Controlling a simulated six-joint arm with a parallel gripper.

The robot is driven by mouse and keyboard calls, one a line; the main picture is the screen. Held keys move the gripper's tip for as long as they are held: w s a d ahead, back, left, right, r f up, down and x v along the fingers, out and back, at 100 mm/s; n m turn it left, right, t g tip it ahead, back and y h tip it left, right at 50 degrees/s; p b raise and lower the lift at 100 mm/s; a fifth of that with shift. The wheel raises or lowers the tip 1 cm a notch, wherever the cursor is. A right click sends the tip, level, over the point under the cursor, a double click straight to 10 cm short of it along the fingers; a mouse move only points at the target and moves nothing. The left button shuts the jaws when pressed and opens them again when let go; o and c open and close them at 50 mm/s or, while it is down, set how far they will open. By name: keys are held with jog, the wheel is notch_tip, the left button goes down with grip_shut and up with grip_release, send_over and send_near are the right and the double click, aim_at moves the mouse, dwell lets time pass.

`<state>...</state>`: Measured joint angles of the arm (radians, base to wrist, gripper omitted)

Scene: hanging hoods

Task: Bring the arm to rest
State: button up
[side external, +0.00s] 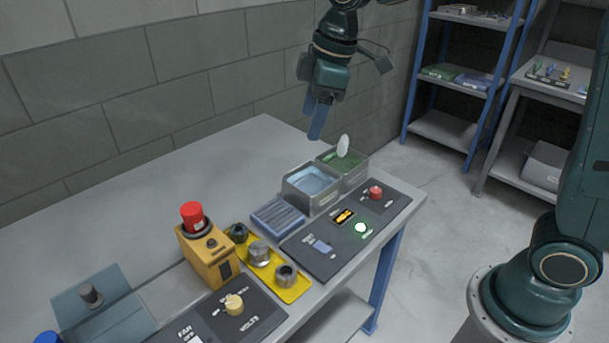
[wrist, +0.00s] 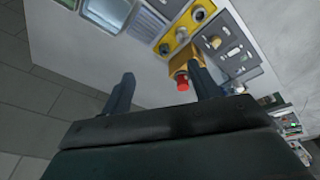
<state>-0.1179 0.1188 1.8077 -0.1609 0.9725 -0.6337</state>
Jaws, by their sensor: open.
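My gripper (side external: 320,118) hangs in the air above the far part of the bench, up and behind the grey bins in the side view. Its blue fingers point down and hold nothing. In the wrist view my gripper (wrist: 160,82) shows two fingers spread wide apart with an empty gap between them. The bench top (side external: 150,210) lies below, apart from the fingers. The upper arm runs out of the top of the side view, so its full pose is hidden.
Grey bins (side external: 310,197) stand below my gripper, one with a white oval object (side external: 343,146) over it. A yellow box with a red cap (side external: 193,215), a yellow tray (side external: 292,292) and dark control panels (side external: 325,250) line the front. The back left bench is clear; a wall (side external: 120,90) rises behind.

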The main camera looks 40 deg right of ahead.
jog(key=s+d+m+t, duration=0.1)
jog(key=s+d+m, duration=0.1)
jog(key=s, duration=0.6)
jog(key=s+d+m+t+h, duration=0.1)
jog(key=s+d+m, duration=0.2)
jog(key=s, duration=0.5)
jog(key=s+d+m+t, duration=0.1)
jog(key=s+d+m, duration=0.1)
jog(key=s+m, duration=0.3)
jog(key=s, duration=0.2)
jog(key=shift+s+d, duration=0.35)
jog(key=shift+s, duration=0.05)
